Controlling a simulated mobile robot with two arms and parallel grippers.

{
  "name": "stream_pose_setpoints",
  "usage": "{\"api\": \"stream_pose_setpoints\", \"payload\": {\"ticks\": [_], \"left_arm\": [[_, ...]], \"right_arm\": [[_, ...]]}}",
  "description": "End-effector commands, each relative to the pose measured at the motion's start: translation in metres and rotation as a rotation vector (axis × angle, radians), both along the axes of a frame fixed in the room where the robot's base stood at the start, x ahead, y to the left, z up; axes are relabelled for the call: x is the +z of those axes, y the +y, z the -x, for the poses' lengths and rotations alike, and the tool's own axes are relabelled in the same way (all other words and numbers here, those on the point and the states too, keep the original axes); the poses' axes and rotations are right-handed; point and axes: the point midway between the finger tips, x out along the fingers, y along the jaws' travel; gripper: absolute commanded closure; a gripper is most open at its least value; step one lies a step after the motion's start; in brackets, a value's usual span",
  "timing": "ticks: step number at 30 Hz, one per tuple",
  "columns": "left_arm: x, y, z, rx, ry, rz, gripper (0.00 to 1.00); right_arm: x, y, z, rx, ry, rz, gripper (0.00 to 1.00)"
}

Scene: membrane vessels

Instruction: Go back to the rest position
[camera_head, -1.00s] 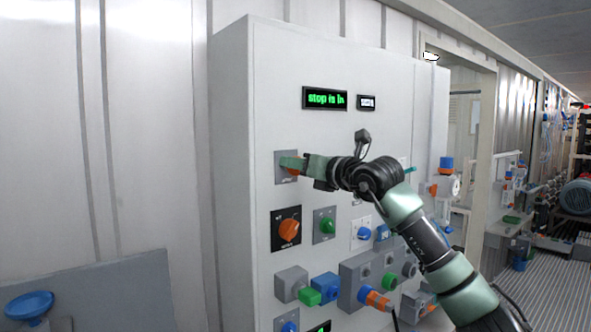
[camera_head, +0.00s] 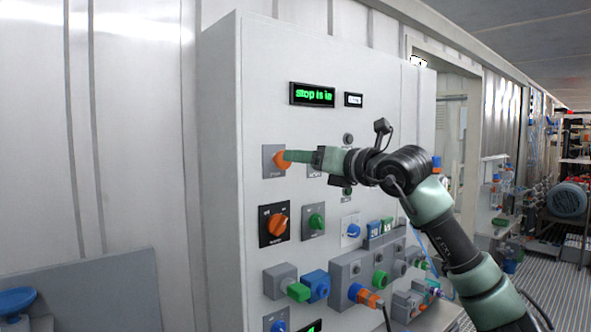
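My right arm comes in from the lower right. Its gripper (camera_head: 290,156) points left at the control cabinet (camera_head: 222,120), with its green fingertips beside an orange stop button (camera_head: 281,160) on a grey plate. I cannot tell whether the fingertips touch the button. The fingers are seen edge-on, so their gap does not show. A display (camera_head: 312,94) above reads "stop is in" in green letters. My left gripper is not in view.
Below are an orange rotary switch (camera_head: 278,225), a green knob (camera_head: 316,221) and a grey box with connectors (camera_head: 350,280) that stick out. A blue handwheel (camera_head: 17,300) stands at the lower left. A doorway (camera_head: 452,130) opens behind my arm.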

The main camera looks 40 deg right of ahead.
Motion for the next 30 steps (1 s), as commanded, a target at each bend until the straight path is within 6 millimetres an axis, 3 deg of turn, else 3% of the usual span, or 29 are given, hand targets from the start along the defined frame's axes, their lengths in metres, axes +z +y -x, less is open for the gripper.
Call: {"api": "stream_pose_setpoints", "payload": {"ticks": [5, 19, 22, 26, 30], "left_arm": [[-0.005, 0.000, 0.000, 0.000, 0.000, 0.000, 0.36], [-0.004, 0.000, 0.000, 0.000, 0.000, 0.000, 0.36], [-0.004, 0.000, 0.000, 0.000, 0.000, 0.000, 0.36], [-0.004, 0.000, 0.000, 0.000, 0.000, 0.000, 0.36], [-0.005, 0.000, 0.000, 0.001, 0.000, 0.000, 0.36]], "right_arm": [[0.000, 0.000, 0.010, 0.001, 0.000, 0.000, 0.36], [0.000, 0.000, 0.010, 0.001, 0.000, 0.000, 0.36], [-0.003, 0.007, 0.007, 0.022, 0.000, -0.004, 0.36], [-0.022, 0.052, -0.004, 0.154, -0.019, -0.036, 0.36], [-0.059, 0.145, -0.008, 0.435, -0.072, -0.191, 0.36]]}}
